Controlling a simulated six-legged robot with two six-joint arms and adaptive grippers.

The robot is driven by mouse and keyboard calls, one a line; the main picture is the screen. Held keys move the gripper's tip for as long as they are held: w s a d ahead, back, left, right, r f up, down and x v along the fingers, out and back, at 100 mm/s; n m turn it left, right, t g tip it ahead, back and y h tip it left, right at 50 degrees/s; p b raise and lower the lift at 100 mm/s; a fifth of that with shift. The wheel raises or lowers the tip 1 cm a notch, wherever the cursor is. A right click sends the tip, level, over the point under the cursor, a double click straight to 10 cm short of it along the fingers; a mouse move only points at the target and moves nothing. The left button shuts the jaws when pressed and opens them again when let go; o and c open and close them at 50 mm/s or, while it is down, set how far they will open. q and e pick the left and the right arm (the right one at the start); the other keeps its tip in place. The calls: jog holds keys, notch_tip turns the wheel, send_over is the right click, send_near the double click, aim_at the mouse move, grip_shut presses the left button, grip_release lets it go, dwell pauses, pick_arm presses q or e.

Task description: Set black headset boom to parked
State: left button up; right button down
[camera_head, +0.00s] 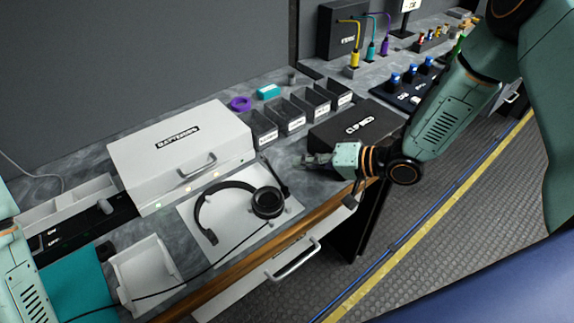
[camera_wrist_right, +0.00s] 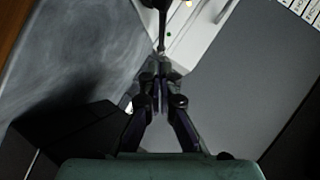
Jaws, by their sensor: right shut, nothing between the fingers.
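The black headset (camera_head: 267,203) lies on a white pad (camera_head: 227,245) near the front of the bench in the head view. Its headband curves to the left, and a cable runs away to the lower left. A thin dark boom (camera_head: 277,179) stands up from the ear cup on the right. My right gripper (camera_head: 308,160) is shut and empty, to the right of the boom and pointing left. In the right wrist view, its fingers (camera_wrist_right: 160,88) are together, and a dark rod, probably the boom, shows just beyond them. Whether they touch is unclear. My left gripper is out of view.
A white case labelled BATTERIES (camera_head: 180,142) stands behind the headset. Several small black bins (camera_head: 290,115) and a black labelled box (camera_head: 355,127) stand behind my right gripper. A white tray (camera_head: 147,272) lies left of the pad. A drawer handle (camera_head: 293,262) sticks out below the wooden edge.

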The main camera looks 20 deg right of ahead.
aim_at(269, 164)
jog(key=x, duration=0.4)
jog(key=shift+s+a+f, duration=0.1)
jog(key=shift+a, duration=0.4)
jog(key=shift+w+f+b, duration=0.25)
jog(key=shift+w+b, duration=0.05)
jog(key=shift+w, duration=0.1)
jog(key=shift+s+a+r, duration=0.2)
jog(key=shift+w+a, duration=0.1)
jog(key=shift+w+a+f, duration=0.15)
jog(key=shift+w+a, duration=0.05)
jog(key=shift+a, duration=0.25)
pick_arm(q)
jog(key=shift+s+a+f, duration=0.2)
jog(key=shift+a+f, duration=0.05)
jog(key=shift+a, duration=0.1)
pick_arm(e)
jog(key=shift+s+a, duration=0.1)
jog(key=shift+a, duration=0.2)
